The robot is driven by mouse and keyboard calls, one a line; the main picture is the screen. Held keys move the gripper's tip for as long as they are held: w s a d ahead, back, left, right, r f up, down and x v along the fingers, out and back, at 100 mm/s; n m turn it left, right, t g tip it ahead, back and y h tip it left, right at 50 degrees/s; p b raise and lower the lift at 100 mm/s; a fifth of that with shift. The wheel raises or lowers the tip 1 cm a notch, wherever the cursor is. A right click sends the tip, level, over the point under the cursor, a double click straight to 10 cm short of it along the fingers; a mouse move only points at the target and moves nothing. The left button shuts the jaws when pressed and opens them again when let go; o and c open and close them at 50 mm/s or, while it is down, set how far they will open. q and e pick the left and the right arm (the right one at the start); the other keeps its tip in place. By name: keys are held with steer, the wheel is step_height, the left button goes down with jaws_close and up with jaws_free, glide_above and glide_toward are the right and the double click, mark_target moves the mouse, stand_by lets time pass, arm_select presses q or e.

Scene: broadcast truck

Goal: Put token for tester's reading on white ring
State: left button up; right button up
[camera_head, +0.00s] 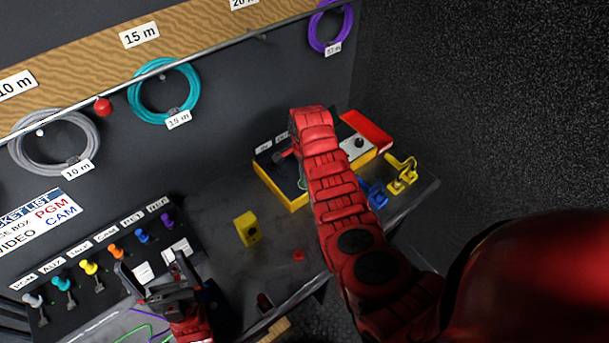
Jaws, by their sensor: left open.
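The tester appears to be the yellow-edged box with a dark top (293,203) on the bench, largely hidden behind my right arm; its reading cannot be made out. A small red piece (298,255), possibly a token, lies on the bench in front of it. A dark red piece (264,302) sits near the bench's front edge. I cannot make out a white ring for certain. My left gripper (153,274) is open, above the front of the plug panel, apart from the red pieces. My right gripper (284,156) is over the tester, mostly hidden by its own wrist.
A yellow block (247,230) stands mid-bench. Blue (375,193) and yellow (402,174) connectors lie at the right. Several coloured plugs stand in the labelled panel (70,300) at left. Coiled cables hang on the wall, including a teal one (164,91).

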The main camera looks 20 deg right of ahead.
steer(key=o, duration=0.4)
steer(key=shift+c, duration=0.2)
